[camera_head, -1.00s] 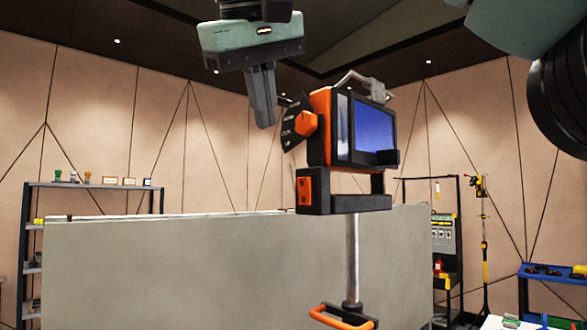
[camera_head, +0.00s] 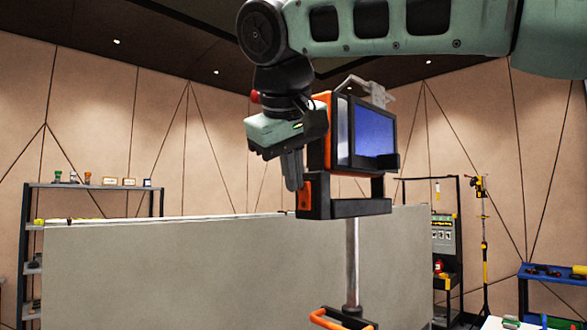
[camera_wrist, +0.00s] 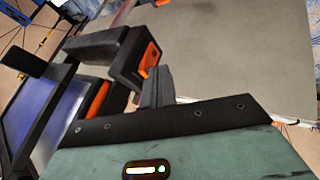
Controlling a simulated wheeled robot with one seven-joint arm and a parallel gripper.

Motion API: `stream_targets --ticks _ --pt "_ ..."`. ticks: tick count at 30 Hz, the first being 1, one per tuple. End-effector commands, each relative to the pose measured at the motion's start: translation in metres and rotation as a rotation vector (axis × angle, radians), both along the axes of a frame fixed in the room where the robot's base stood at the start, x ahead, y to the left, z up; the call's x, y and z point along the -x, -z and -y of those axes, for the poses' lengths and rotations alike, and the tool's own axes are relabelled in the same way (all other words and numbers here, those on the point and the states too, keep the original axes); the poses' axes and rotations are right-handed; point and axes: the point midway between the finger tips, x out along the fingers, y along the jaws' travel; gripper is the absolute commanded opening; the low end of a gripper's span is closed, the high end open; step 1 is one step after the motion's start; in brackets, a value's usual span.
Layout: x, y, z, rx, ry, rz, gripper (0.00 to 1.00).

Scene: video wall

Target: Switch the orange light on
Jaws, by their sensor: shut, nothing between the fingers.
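A black and orange unit with a blue screen (camera_head: 374,128) stands on a pale pole. An orange switch plate (camera_head: 304,192) is on the left end of the black box below the screen. My gripper (camera_head: 294,184) points down with its fingers shut and empty, right beside that plate; I cannot tell whether they touch. In the wrist view, the finger ends (camera_wrist: 158,84) are close to the orange plate (camera_wrist: 149,58) on the black box. My gripper and wrist hide part of the unit's orange left side. No lit orange light shows.
A grey partition (camera_head: 170,270) stands behind the unit. An orange handle (camera_head: 335,318) sticks out low on the pole. Shelves (camera_head: 90,187) stand at the left, and a tool rack (camera_head: 445,240) and blue trolley (camera_head: 555,275) at the right.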

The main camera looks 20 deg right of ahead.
Motion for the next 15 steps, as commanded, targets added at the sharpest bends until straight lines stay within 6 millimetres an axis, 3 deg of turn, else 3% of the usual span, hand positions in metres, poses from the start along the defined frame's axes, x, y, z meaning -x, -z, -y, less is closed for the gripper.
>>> stream_targets --ticks 15 --pt "-0.0050 -0.0061 0.0108 -0.070 0.007 -0.032 0.00"
